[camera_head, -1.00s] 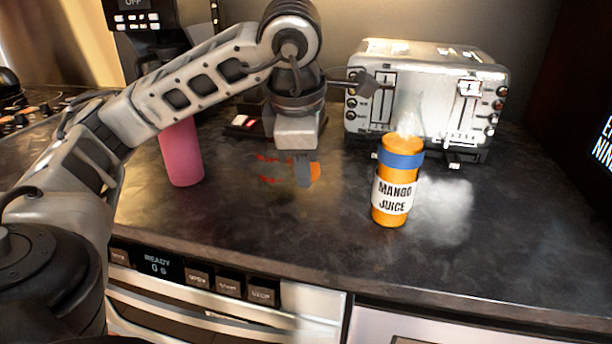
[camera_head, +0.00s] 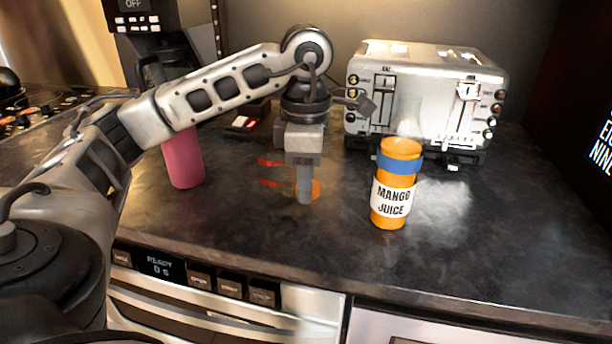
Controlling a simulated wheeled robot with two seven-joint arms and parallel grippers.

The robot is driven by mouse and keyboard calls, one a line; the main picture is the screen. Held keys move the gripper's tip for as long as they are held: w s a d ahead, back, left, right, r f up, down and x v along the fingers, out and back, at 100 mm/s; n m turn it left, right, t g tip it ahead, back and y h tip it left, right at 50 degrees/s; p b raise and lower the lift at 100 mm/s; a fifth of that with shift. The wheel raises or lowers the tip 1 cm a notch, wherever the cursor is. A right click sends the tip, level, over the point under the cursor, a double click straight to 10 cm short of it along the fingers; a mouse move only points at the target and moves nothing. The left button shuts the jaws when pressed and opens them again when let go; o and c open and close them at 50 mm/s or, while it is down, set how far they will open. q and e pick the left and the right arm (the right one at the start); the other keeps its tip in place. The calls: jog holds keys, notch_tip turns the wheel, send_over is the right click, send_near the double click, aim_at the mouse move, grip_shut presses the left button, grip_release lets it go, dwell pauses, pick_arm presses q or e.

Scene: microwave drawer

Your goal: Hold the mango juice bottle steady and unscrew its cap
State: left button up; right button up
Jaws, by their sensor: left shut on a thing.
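The mango juice bottle (camera_head: 393,190) stands upright on the dark counter, in front of the toaster. It is orange, with a white label and a blue band near its top. My left gripper (camera_head: 306,192) points down to the left of the bottle, apart from it. It is shut on a small orange piece (camera_head: 316,188) that looks like the cap, mostly hidden behind the fingers. Whether this piece touches the counter is unclear. My right gripper is out of view.
A silver toaster (camera_head: 425,95) stands behind the bottle. A pink cylinder (camera_head: 184,160) stands left of my gripper, with a coffee maker (camera_head: 140,22) behind it. White haze hangs beside the bottle. The counter (camera_head: 500,240) is clear at front right.

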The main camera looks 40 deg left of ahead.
pick_arm(q)
jog(key=shift+f, duration=0.3)
jog(key=o, duration=1)
jog(key=shift+o, duration=0.3)
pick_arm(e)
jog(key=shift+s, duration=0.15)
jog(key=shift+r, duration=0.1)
pick_arm(q)
notch_tip(320, 180, up, 13)
jog(key=p, duration=0.6)
jog(key=shift+r, duration=0.15)
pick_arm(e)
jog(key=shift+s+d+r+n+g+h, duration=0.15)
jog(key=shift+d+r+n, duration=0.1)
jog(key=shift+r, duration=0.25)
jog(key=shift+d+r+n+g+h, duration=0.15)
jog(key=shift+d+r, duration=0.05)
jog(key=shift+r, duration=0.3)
